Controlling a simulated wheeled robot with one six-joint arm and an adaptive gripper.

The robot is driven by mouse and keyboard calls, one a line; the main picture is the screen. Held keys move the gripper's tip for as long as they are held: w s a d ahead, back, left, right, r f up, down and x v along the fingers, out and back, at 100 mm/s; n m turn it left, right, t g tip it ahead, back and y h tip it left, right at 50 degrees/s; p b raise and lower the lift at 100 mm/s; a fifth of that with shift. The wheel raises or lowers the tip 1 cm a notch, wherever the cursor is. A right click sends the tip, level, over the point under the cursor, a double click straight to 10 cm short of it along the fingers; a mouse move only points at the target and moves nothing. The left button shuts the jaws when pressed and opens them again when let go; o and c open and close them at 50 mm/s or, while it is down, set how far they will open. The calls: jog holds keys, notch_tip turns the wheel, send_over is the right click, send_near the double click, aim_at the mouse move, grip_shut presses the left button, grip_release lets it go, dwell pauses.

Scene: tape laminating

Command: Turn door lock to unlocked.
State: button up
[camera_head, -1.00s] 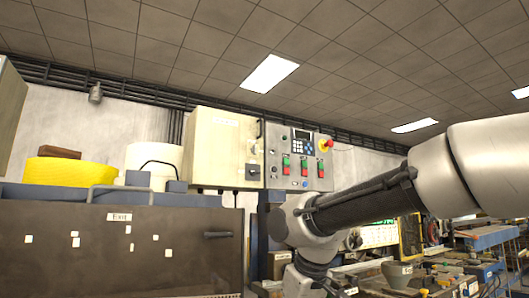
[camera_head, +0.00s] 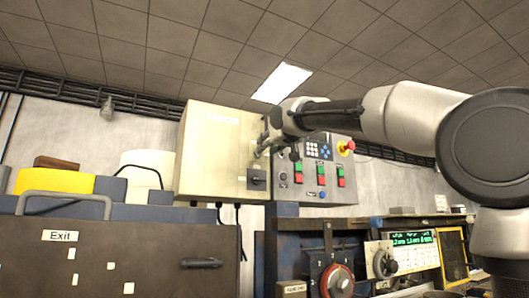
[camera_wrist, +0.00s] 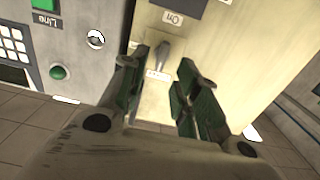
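The door lock (camera_wrist: 163,50) is a small grey lever on the beige cabinet door (camera_head: 208,150), with a small label (camera_wrist: 157,75) beside it. The label is too blurred to read. My gripper (camera_head: 264,143) is raised at the cabinet's right edge and partly covers the lock in the head view. In the wrist view my gripper (camera_wrist: 160,64) is open, with one dark green finger on each side of the lever. I see gaps between fingers and lever; the exact depth is hard to tell.
A black rotary switch (camera_head: 256,179) with an "On" label (camera_wrist: 174,18) sits on the same door below the lock. A grey control panel (camera_head: 313,188) with keypad, several buttons and a red emergency stop (camera_head: 346,147) adjoins the cabinet on the right.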

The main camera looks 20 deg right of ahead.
jog(key=w, duration=0.2)
jog(key=w+a, duration=0.1)
jog(key=w, duration=0.2)
jog(key=shift+w+a, duration=0.1)
jog(key=shift+c, duration=0.3)
grip_shut()
